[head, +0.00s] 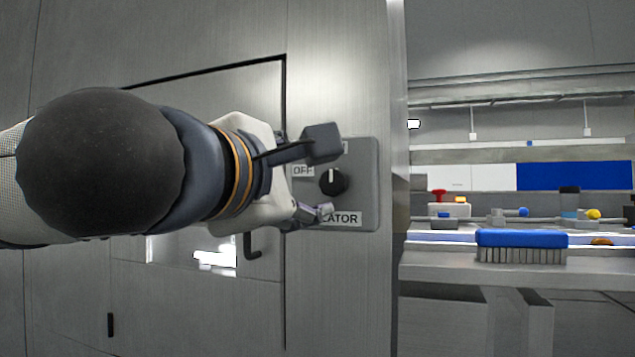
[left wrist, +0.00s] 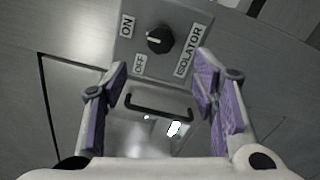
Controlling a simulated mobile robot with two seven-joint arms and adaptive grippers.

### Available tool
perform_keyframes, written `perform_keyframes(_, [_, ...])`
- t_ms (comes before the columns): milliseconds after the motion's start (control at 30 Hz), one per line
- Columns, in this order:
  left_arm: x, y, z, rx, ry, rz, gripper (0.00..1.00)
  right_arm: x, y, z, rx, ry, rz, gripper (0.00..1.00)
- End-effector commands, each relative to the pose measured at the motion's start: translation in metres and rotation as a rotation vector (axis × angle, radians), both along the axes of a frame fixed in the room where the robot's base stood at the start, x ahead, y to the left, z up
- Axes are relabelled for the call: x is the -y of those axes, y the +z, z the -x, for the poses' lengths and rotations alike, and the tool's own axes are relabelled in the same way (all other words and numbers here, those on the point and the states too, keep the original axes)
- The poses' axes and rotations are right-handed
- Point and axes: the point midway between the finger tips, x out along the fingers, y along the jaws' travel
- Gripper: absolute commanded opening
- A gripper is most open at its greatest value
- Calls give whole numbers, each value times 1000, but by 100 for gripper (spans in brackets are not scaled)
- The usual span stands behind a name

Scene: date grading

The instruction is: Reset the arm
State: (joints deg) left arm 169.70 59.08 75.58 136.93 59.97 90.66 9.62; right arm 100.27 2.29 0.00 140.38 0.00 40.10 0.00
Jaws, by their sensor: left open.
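My left arm reaches in from the left in the head view. My left gripper (head: 320,178) is open and empty in front of the grey isolator panel (head: 362,190). The panel's black rotary knob (head: 333,182) has its white mark pointing up. The OFF label lies left of the knob, and the upper finger covers most of the top label. In the left wrist view, the open fingers (left wrist: 161,78) show below the knob (left wrist: 160,40), apart from it. The ON, OFF and ISOLATOR labels are readable there. My right gripper is in neither view.
A metal cabinet door with a dark handle (head: 254,246) and small window is behind the arm. The handle also shows between the fingers in the wrist view (left wrist: 160,106). At right, a blue brush (head: 521,239) lies on a metal bench (head: 440,268) with several small items behind.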

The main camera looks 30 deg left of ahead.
Motion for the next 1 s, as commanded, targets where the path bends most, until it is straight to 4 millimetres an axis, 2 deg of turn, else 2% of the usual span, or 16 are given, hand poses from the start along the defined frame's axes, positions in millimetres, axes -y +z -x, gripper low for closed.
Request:
perform_keyframes(100, [3,-1,13,-1,0,-1,53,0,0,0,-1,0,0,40])
perform_keyframes(267, [4,-1,17,-2,2,-1,53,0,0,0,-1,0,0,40])
perform_keyframes(567, [4,-1,16,-2,0,0,53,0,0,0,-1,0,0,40])
perform_keyframes(667, [13,-17,0,-42,-10,-45,53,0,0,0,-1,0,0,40])
perform_keyframes(767, [39,-72,-42,-162,-62,-184,53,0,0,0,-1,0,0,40])
perform_keyframes(800, [52,-105,-59,-223,-99,-258,53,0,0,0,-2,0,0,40])
perform_keyframes(867, [70,-161,-79,-318,-163,-369,53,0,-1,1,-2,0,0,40])
perform_keyframes(900, [80,-199,-87,-379,-213,-441,53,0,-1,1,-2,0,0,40])
perform_keyframes(967, [94,-257,-92,-472,-296,-544,53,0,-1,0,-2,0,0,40])
perform_keyframes(1000, [101,-296,-90,-531,-358,-609,53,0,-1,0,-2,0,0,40])
